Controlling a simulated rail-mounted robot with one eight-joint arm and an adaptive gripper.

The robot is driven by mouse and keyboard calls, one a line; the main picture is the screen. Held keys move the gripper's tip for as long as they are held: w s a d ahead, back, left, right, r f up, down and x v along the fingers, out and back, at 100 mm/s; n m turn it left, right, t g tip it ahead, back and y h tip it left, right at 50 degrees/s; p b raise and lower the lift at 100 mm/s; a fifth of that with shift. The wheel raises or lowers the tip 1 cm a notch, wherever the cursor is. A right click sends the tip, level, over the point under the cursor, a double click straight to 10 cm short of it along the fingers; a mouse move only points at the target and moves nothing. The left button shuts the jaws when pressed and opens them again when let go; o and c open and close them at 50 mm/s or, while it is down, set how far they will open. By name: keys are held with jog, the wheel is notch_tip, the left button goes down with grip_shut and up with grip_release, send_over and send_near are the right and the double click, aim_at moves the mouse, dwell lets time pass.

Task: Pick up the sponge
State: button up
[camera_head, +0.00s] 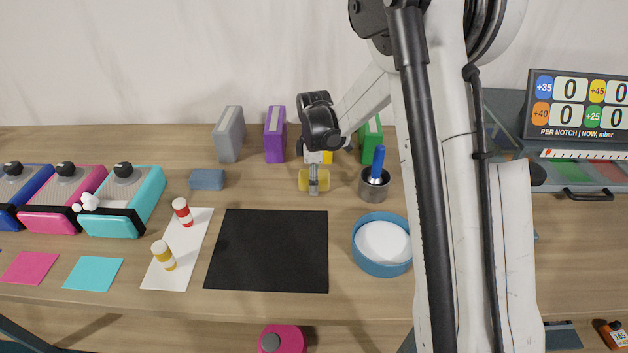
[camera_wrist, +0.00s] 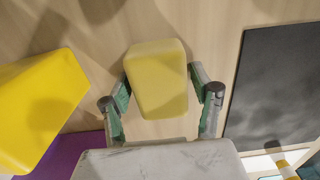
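The yellow sponge (camera_wrist: 158,75) sits between the two fingers of my gripper (camera_wrist: 160,90) in the wrist view. The fingers stand along its left and right sides, very close to it; a thin gap seems to show on the right, and contact on the left is hard to tell. In the head view the sponge (camera_head: 304,181) is on the wooden table behind the black mat, partly covered by my gripper (camera_head: 313,182), which reaches down over it.
A yellow block (camera_wrist: 40,105) is close at left in the wrist view, with a purple box (camera_head: 275,134) nearby. A grey box (camera_head: 229,134), a blue block (camera_head: 207,179) and a metal cup (camera_head: 374,188) stand around. The black mat (camera_head: 267,250) is bare.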

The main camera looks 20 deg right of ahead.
jog(key=c, duration=1)
jog(key=shift+r, duration=0.1)
jog(key=shift+r, duration=0.25)
notch_tip(320, 180, up, 4)
jog(key=shift+f, duration=0.15)
jog(key=s+a+r, duration=0.1)
jog(key=a+r, duration=0.1)
jog(key=a, duration=0.1)
jog(key=s+a+r, duration=0.2)
jog(key=a, duration=0.2)
jog(key=s+a+r, duration=0.2)
jog(key=a, duration=0.1)
jog(key=shift+s+a+r, duration=0.1)
jog(key=shift+a+r, duration=0.15)
jog(key=shift+r, duration=0.05)
